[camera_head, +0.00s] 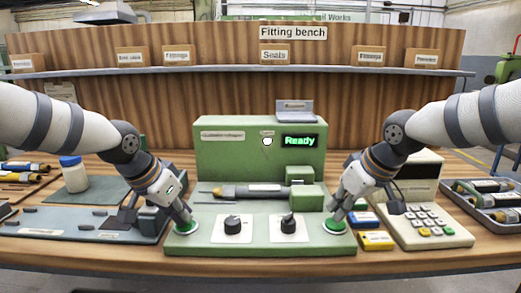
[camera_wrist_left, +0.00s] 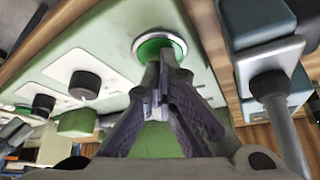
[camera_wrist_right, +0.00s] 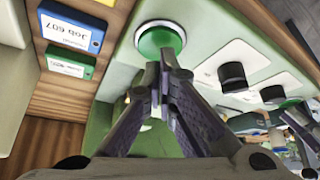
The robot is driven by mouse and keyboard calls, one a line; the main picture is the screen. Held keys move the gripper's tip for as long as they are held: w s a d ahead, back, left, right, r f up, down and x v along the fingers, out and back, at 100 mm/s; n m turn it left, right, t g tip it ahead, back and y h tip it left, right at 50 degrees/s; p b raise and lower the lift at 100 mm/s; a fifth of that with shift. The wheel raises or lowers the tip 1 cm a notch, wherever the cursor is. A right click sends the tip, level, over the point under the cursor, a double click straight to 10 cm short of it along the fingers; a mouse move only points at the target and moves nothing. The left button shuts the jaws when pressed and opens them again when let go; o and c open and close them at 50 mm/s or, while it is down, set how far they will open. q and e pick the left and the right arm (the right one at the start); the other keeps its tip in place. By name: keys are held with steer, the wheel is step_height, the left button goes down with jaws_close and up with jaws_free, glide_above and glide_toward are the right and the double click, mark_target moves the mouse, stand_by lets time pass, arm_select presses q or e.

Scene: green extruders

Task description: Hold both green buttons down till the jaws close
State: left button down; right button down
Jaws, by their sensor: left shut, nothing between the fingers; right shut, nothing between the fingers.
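The green machine (camera_head: 225,160) shows "Ready" on its display (camera_head: 300,141). A dark rod-like part (camera_head: 250,191) lies across it, its right end at the green jaw blocks (camera_head: 306,197). The left green button (camera_head: 184,229) sits in a pale ring at the panel's front left; the left wrist view shows it too (camera_wrist_left: 153,45). My left gripper (camera_head: 190,222) is shut and empty, its tips at this button. The right green button (camera_head: 334,227) also shows in the right wrist view (camera_wrist_right: 160,38). My right gripper (camera_head: 335,214) is shut and empty, tips at that button. Whether either button is pressed in cannot be told.
Two black knobs (camera_head: 232,225) (camera_head: 288,223) stand between the buttons. A keypad unit (camera_head: 428,225) and blue and yellow boxes (camera_head: 376,240) are at the right.

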arm_select(q)
steer(key=shift+s+f, duration=0.15)
steer(key=shift+f, duration=0.2)
arm_select(e)
steer(key=shift+f, duration=1.1)
steer(key=shift+r, duration=0.1)
step_height(320, 180, up, 8)
stand_by(0.7)
arm_select(q)
step_height(320, 180, up, 9)
steer(key=shift+f, duration=0.2)
arm_select(e)
steer(key=shift+r, duration=0.1)
arm_select(q)
steer(key=shift+f, duration=0.1)
stand_by(0.3)
